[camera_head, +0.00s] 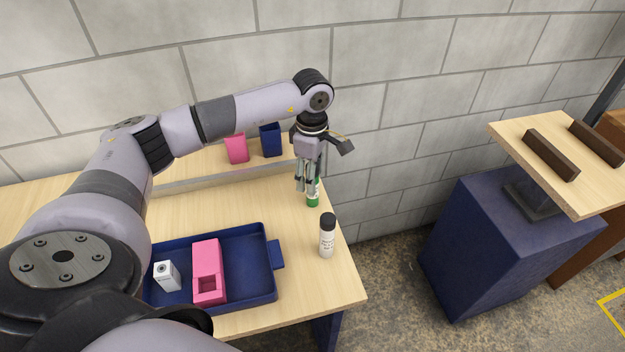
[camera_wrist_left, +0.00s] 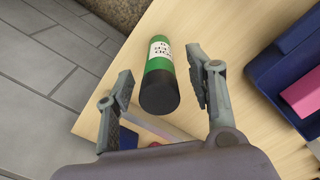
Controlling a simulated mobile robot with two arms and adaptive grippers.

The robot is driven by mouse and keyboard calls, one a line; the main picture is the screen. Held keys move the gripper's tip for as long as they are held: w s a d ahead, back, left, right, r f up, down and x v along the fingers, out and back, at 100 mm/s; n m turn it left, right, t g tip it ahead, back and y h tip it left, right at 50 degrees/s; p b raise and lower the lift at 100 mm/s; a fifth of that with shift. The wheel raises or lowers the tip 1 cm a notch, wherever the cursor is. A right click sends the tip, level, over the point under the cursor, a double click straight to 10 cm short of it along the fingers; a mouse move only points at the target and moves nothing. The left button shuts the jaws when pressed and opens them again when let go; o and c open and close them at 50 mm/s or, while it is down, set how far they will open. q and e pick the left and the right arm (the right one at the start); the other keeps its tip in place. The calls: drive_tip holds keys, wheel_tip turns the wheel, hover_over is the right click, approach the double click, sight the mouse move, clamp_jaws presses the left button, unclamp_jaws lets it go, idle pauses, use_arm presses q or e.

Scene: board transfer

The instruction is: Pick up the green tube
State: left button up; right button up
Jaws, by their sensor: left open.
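The green tube (camera_head: 313,196) stands upright near the right edge of the wooden table. It has a white label and a black cap, and the gripper partly hides it in the head view. In the left wrist view the green tube (camera_wrist_left: 158,75) lies between the two open fingers, with a gap on each side. My left gripper (camera_head: 307,190) points down over the tube in the head view, and its fingers (camera_wrist_left: 165,92) are open and hold nothing. My right gripper is not in view.
A white tube with a black cap (camera_head: 327,238) stands close in front. A blue tray (camera_head: 262,295) holds a pink block (camera_head: 207,262) and a small white box (camera_head: 166,276). Pink (camera_head: 236,150) and blue (camera_head: 270,141) containers stand behind. A separate board (camera_head: 515,150) is at right.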

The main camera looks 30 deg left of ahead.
use_arm(q)
drive_tip(key=shift+f, duration=0.95)
clamp_jaws()
